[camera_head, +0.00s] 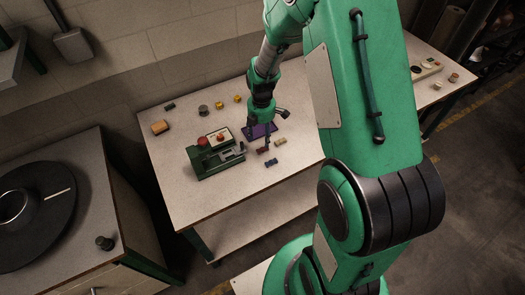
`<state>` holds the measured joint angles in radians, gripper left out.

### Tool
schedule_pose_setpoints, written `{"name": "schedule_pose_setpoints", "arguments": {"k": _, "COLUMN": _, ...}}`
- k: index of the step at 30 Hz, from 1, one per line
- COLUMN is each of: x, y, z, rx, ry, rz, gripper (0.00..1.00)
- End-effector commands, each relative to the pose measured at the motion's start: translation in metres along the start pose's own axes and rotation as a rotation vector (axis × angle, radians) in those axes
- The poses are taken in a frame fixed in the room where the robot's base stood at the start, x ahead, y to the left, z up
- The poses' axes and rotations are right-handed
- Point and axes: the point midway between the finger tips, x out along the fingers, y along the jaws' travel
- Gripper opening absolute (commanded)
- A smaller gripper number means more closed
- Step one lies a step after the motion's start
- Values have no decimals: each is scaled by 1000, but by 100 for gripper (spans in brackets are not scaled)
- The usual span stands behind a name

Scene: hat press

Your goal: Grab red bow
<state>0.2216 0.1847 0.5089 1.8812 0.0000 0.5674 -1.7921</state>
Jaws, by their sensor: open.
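A small dark red bow (262,150) lies on the light workbench (180,205), just right of the green press. My gripper (267,142) points down from above, with its fingertips close over or beside the red bow. It is open, and nothing shows held in it. At this size I cannot tell whether the fingers touch the bow or straddle it. A blue bow (271,163) lies just in front of the red one, and a tan bow (280,142) lies to its right.
The green press (215,160) with a red knob stands close left of my gripper. An orange block (160,127), a grey cylinder (204,110) and yellow pieces (219,105) sit farther back. The bench's front is clear.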

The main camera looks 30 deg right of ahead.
Motion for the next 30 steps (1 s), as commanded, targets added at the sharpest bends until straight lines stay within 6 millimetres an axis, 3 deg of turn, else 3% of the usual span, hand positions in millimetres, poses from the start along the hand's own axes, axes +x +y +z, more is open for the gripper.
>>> {"name": "schedule_pose_setpoints", "arguments": {"k": 4, "x": 12, "y": 0, "z": 0, "rx": 0, "ry": 0, "rz": 0, "gripper": 54}}
{"name": "schedule_pose_setpoints", "arguments": {"k": 19, "x": 19, "y": 0, "z": 0, "rx": 0, "ry": 0, "rz": 0, "gripper": 54}}
{"name": "schedule_pose_setpoints", "arguments": {"k": 30, "x": 58, "y": -2, "z": -1, "rx": 0, "ry": 0, "rz": -2, "gripper": 54}}
